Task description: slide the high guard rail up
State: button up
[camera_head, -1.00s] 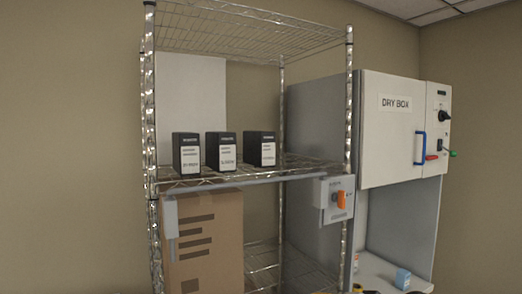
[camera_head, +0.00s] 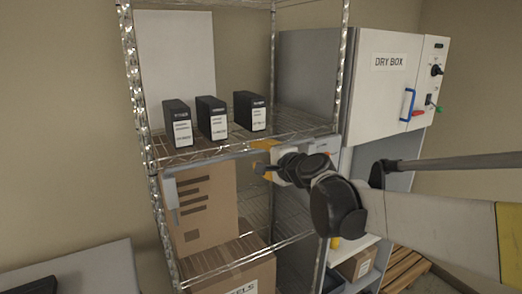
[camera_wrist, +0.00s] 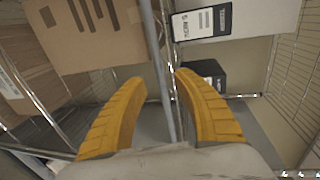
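The high guard rail (camera_head: 215,159) is a grey bar across the front of the shelf with the black boxes, with a grey bracket (camera_head: 171,194) hanging at its left end. Its right part is partly hidden by my gripper. My gripper (camera_head: 258,157) is at the right half of the rail, with yellow fingers spread. In the wrist view the rail (camera_wrist: 161,70) runs between the two open fingers (camera_wrist: 160,95), with gaps visible on both sides. I cannot tell whether the bar is fully between the fingertips in depth.
Three black boxes (camera_head: 211,118) with white labels stand on the wire shelf just behind the rail. A cardboard box (camera_head: 207,205) sits below. The dry box (camera_head: 385,85) stands to the right. A chrome post (camera_head: 142,100) bounds the rack's left front.

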aim_at(252, 153)
jog(key=x, duration=0.4)
grip_shut()
notch_tip(252, 153, up, 8)
jog(key=p, duration=0.4)
jog(key=shift+r, duration=0.25)
jog(key=shift+w+a, duration=0.1)
jog(key=shift+w, duration=0.25)
